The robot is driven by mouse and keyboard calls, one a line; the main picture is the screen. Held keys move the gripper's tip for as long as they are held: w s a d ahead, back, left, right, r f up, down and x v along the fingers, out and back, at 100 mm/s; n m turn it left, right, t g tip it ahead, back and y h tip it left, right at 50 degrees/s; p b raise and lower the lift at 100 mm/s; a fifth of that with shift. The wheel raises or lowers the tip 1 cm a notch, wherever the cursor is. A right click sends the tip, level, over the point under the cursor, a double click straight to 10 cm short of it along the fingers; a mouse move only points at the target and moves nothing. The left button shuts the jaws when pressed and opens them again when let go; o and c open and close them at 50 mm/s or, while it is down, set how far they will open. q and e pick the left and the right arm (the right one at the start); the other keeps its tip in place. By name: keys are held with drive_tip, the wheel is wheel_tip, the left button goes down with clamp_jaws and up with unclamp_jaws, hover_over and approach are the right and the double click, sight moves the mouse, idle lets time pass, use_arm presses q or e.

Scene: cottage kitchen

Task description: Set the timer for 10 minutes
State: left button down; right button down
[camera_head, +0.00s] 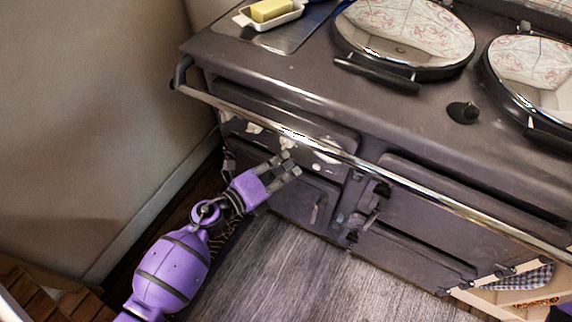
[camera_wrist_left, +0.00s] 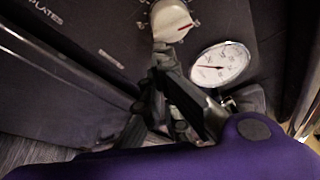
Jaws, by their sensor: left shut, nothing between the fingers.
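In the left wrist view a white round knob (camera_wrist_left: 174,20) with a red pointer mark sits on the dark stove panel, with tick marks around it. Beside it is a round white gauge (camera_wrist_left: 220,64) with a red needle; its small print cannot be read. My left gripper (camera_head: 290,164) is at the stove's front panel, below the steel rail. It also shows in the left wrist view (camera_wrist_left: 163,60), its fingers shut and empty, with the tips close under the knob. I cannot tell whether they touch it. My right gripper is not in view.
The dark stove (camera_head: 300,75) has a long steel rail (camera_head: 270,129) across its front, close above my left gripper. Two round lids (camera_head: 405,35) are on top, with a butter dish (camera_head: 268,14) at the back left. The wooden floor (camera_head: 310,275) in front is clear.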

use_arm(q)
drive_tip(key=shift+w+a+f+m+y+p, duration=0.2)
drive_tip(key=shift+a+m+y+p, duration=0.15)
drive_tip(key=shift+m+p, duration=0.35)
drive_tip(key=shift+w+a+f+m+y+p, duration=0.15)
drive_tip(key=shift+a+m+y+p, duration=0.1)
drive_tip(key=shift+m+y+p, duration=0.45)
idle(2.4)
drive_tip(key=shift+h, duration=0.25)
